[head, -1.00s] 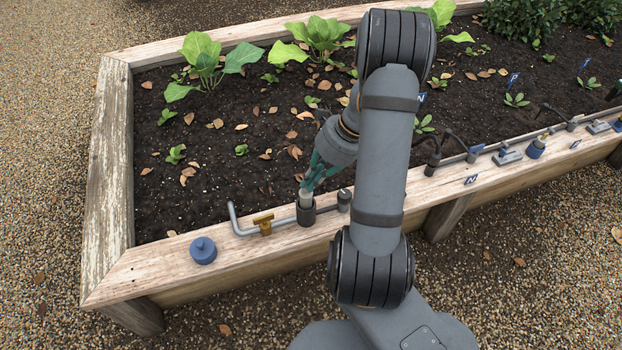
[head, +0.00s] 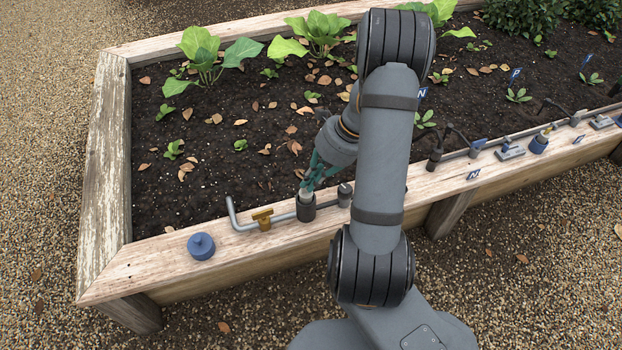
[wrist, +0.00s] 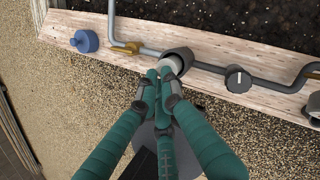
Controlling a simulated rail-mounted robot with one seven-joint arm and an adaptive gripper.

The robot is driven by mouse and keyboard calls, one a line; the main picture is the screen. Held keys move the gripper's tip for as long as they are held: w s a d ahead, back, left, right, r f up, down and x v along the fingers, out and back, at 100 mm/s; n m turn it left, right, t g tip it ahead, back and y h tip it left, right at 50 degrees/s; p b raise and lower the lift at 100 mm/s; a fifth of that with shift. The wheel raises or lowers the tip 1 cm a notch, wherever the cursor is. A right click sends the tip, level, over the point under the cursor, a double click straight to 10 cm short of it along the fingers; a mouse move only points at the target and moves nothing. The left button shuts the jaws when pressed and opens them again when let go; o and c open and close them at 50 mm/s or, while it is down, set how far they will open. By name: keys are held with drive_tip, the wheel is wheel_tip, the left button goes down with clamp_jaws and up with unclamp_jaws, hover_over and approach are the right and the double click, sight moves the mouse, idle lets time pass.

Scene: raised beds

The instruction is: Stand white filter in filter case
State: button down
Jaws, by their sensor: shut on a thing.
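The filter case (head: 306,209) is a dark open cup on the pipe along the bed's front ledge. It also shows in the wrist view (wrist: 181,58). The white filter (head: 305,194) is a pale cylinder whose lower part is hidden inside the case mouth. In the wrist view the filter (wrist: 170,66) shows its pale top at the case opening. My gripper (head: 312,184), with green fingers, is shut on the filter from above. Its fingertips (wrist: 158,80) are close to the case rim. Whether the filter touches the case bottom cannot be seen.
A blue cap (head: 201,246) sits on the ledge to the left. A brass valve handle (head: 263,219) is on the pipe left of the case, and a dark knob (head: 345,194) stands close on the right. Plants and leaves fill the soil behind.

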drive_tip(key=shift+f+b, duration=1.5)
drive_tip(key=shift+f, duration=0.3)
drive_tip(key=c, duration=1.9)
unclamp_jaws()
drive_tip(key=shift+o, duration=0.5)
drive_tip(key=o, duration=0.4)
drive_tip(key=shift+r, duration=0.1)
wheel_tip(320, 180, up, 7)
drive_tip(key=p, duration=0.6)
drive_tip(key=shift+p, duration=0.35)
